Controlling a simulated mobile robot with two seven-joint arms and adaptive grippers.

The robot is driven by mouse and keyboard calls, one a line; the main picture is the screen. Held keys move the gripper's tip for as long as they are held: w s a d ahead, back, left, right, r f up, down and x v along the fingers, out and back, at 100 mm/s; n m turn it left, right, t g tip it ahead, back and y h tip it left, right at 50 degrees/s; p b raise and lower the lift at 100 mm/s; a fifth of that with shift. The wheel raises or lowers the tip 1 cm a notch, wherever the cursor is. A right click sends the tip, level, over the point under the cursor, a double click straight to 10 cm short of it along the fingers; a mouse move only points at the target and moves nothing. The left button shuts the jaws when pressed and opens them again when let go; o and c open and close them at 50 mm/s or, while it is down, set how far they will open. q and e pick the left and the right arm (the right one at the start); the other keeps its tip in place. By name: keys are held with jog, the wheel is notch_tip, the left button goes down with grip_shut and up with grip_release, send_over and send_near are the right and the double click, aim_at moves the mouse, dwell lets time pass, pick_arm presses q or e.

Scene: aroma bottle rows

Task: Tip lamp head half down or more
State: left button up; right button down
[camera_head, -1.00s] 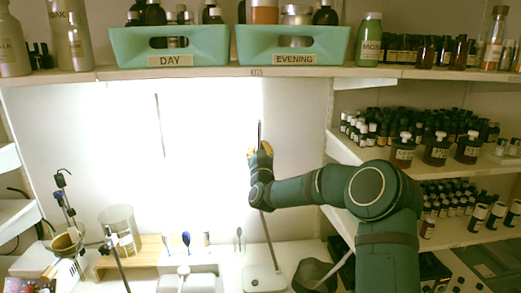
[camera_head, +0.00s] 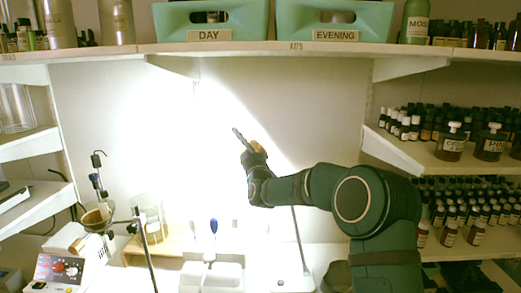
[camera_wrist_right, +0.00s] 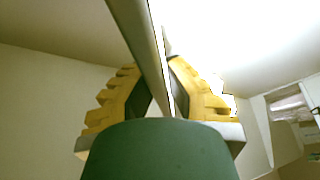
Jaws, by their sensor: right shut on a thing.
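The lamp has a slim dark head bar (camera_head: 239,136) tilted up to the left, a thin pole (camera_head: 299,240) and a pale base (camera_head: 291,284) on the counter. My right gripper (camera_head: 254,148), with yellow finger pads, is at the lower end of the head bar. In the right wrist view, the gripper (camera_wrist_right: 158,88) is shut on the bar (camera_wrist_right: 143,45), which runs between its two pads. The joint between head and pole is hidden behind my gripper and forearm. My left gripper is not in view.
Green DAY (camera_head: 210,22) and EVENING (camera_head: 336,22) bins stand on the shelf above. Bottle rows fill the right shelves (camera_head: 405,150). A clamp stand (camera_head: 142,240), glass beaker (camera_head: 150,215) and white tray (camera_head: 210,276) are at the lower left. The wall behind the gripper is clear.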

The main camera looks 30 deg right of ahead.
jog(key=shift+w+a+f+n, duration=0.25)
jog(key=shift+a+f+n, duration=0.1)
jog(key=shift+a+n, duration=0.15)
jog(key=c, duration=1)
grip_release()
jog(key=shift+w+f, duration=0.1)
jog(key=v, duration=1.2)
